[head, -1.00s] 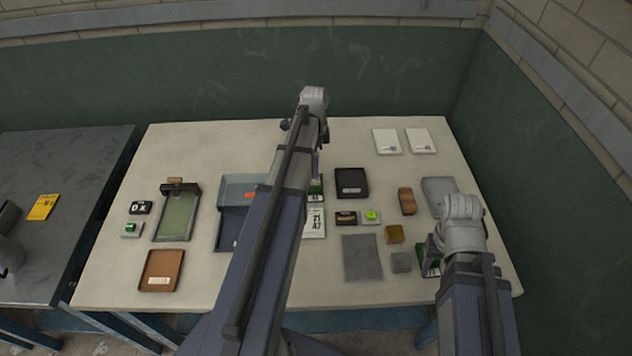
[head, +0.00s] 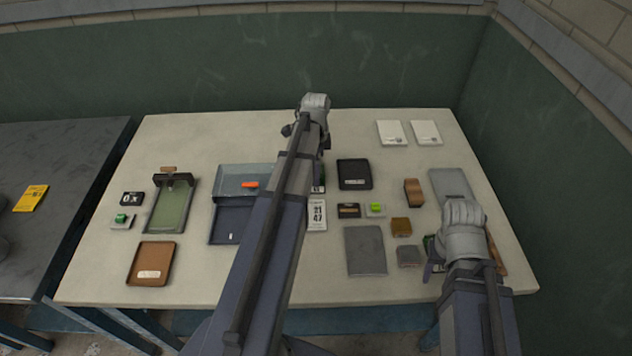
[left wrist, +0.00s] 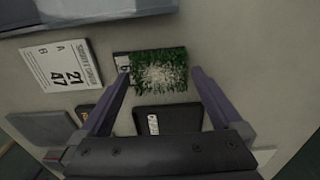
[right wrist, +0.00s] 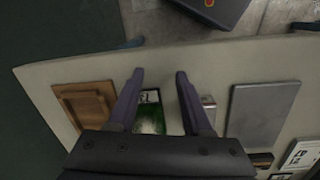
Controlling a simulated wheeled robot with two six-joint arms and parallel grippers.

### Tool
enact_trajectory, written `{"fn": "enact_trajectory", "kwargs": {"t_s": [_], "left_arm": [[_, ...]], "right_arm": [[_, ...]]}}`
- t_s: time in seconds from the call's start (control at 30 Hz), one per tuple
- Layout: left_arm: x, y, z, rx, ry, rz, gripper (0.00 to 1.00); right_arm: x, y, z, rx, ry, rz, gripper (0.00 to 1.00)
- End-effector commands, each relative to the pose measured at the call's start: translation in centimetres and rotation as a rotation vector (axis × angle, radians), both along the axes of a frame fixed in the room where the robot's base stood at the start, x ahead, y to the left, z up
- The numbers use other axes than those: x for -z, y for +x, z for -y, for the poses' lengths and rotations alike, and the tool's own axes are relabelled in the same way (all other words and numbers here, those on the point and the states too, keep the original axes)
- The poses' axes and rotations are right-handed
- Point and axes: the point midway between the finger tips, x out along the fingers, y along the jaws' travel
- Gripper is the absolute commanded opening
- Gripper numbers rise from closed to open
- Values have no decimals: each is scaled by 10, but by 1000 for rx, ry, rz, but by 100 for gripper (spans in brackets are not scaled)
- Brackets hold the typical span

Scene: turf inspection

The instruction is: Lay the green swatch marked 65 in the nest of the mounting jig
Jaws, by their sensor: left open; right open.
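A green turf swatch (left wrist: 160,76) with a pale middle lies on the table between the fingers of my open left gripper (left wrist: 160,72). Its label shows a 6, but the rest is unclear. In the head view my left arm mostly covers it. Another green swatch (right wrist: 150,118) with a small label, unreadable here, lies between the fingers of my open right gripper (right wrist: 160,73); a green edge shows in the head view. A brown wooden piece with a square inset (right wrist: 86,103) lies beside it. I cannot tell whether this or the green-bedded fixture (head: 172,208) at left is the mounting jig.
A dark tray (head: 354,174), a grey plate (head: 365,251), a sign card (head: 317,215) and small blocks lie close around the grippers. A blue-grey box (head: 232,219) and brown tray (head: 151,264) are at left. The table's back left is clear.

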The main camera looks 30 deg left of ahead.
Motion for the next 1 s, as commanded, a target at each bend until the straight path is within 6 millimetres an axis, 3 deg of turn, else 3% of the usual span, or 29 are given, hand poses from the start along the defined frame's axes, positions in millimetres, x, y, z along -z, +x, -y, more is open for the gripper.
{"fn": "enact_trajectory", "kwargs": {"t_s": [0.03,0.3,0.9,1.0], "left_arm": [[8,0,0,0,0,0,100],[6,0,0,0,-1,1,100],[6,0,0,0,0,0,32],[6,0,0,0,0,0,28]], "right_arm": [[8,0,0,0,0,0,50],[6,0,0,0,0,0,50],[7,0,0,0,0,0,50],[7,0,0,0,0,0,50]]}}
